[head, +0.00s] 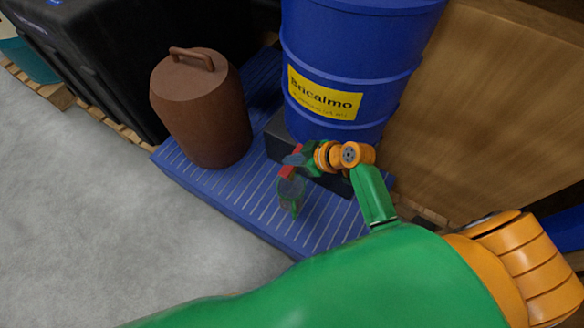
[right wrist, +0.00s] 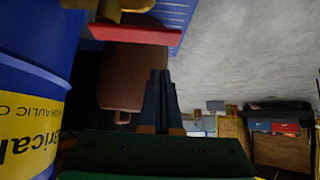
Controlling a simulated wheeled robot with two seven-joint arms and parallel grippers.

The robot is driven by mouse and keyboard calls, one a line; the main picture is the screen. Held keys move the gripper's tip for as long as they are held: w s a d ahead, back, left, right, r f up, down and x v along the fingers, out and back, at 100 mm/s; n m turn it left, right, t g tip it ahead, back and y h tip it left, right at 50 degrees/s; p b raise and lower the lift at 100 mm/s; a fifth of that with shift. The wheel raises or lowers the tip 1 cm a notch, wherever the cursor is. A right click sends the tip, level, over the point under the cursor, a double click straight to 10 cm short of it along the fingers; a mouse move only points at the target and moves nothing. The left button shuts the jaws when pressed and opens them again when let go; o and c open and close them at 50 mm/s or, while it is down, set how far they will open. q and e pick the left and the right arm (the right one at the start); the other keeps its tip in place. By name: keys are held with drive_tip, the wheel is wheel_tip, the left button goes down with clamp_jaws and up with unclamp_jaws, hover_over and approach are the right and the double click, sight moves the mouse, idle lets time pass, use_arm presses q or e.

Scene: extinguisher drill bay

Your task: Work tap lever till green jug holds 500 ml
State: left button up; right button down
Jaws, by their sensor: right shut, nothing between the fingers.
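The blue drum (head: 350,60) with a yellow label stands on a dark block. The red tap lever (head: 287,172) shows at the drum's front, partly covered by my right gripper (head: 292,159). In the right wrist view the lever (right wrist: 135,33) is a red bar beside the brass tap (right wrist: 125,8). My right gripper's fingers (right wrist: 158,75) are shut together and empty, close to the lever; I cannot tell whether they touch it. The green jug (head: 292,194) stands below the tap, its upper part partly hidden; its fill level is too small to read. My left gripper is out of view.
A brown lidded canister (head: 202,110) stands left of the drum on the blue slatted platform (head: 235,200). A black case (head: 95,60) is behind it. A wooden panel (head: 480,110) stands at the right. The grey floor (head: 80,220) at the left is clear.

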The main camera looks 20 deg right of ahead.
sight(283, 168)
drive_tip(key=shift+f+b, duration=0.45)
drive_tip(key=shift+f, duration=1.55)
drive_tip(key=f, duration=0.1)
drive_tip(key=f+h+b, duration=0.1)
drive_tip(key=f+n+t, duration=0.1)
drive_tip(key=shift+s+a+f+h, duration=0.15)
drive_tip(key=shift+s+a+h, duration=0.1)
drive_tip(key=shift+s+h, duration=0.05)
idle(5.4)
